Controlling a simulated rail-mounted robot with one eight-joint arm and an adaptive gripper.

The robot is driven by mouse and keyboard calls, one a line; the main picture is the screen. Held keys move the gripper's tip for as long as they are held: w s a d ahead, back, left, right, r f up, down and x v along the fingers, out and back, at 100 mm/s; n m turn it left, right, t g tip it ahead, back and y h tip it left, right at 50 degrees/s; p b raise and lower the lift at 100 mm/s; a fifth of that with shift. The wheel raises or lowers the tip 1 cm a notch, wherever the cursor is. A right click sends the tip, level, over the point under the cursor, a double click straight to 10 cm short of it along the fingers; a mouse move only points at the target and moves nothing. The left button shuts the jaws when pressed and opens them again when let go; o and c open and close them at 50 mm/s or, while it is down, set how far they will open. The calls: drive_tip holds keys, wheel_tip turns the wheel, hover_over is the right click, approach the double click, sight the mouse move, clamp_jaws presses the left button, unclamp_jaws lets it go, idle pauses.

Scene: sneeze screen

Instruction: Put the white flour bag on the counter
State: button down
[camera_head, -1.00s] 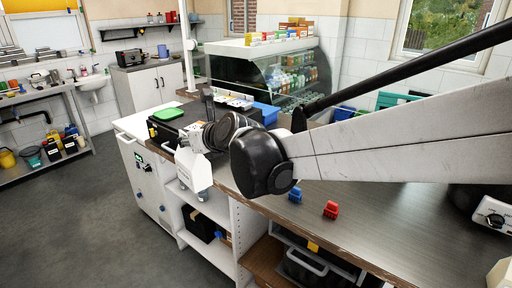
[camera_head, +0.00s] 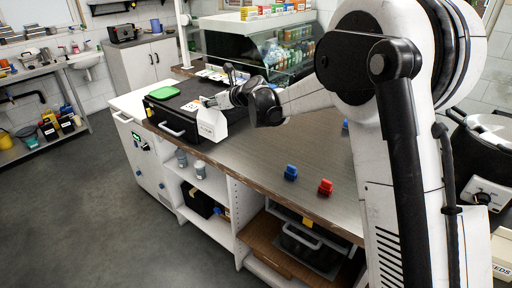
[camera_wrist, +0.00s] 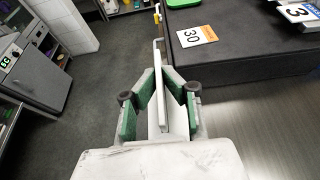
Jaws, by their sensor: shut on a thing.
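The white flour bag (camera_head: 211,124) hangs upright from my gripper (camera_head: 210,103) in the head view, by the counter's front edge. In the wrist view the bag shows as a thin white slab (camera_wrist: 172,95) between the green pads of my gripper (camera_wrist: 160,92), which is shut on its top. The counter (camera_head: 262,160) has a grey-brown top with a wooden front edge. The bag's base overlaps the counter top in the head view; I cannot tell whether it touches.
A blue clip (camera_head: 291,172) and a red clip (camera_head: 326,187) lie on the counter to the right. The counter's middle is clear. A glass display case (camera_head: 270,48) stands behind.

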drive_tip(key=w+d+f+p, duration=0.2)
drive_tip(key=w+d+f, duration=0.3)
drive_tip(key=w+f, duration=0.5)
drive_tip(key=shift+w+f+p, duration=0.35)
drive_tip(key=shift+w+f, duration=0.05)
drive_tip(key=shift+f, duration=0.15)
drive_tip(key=shift+f, duration=0.2)
drive_tip(key=c, duration=1.9)
unclamp_jaws()
drive_tip(key=shift+r, duration=0.15)
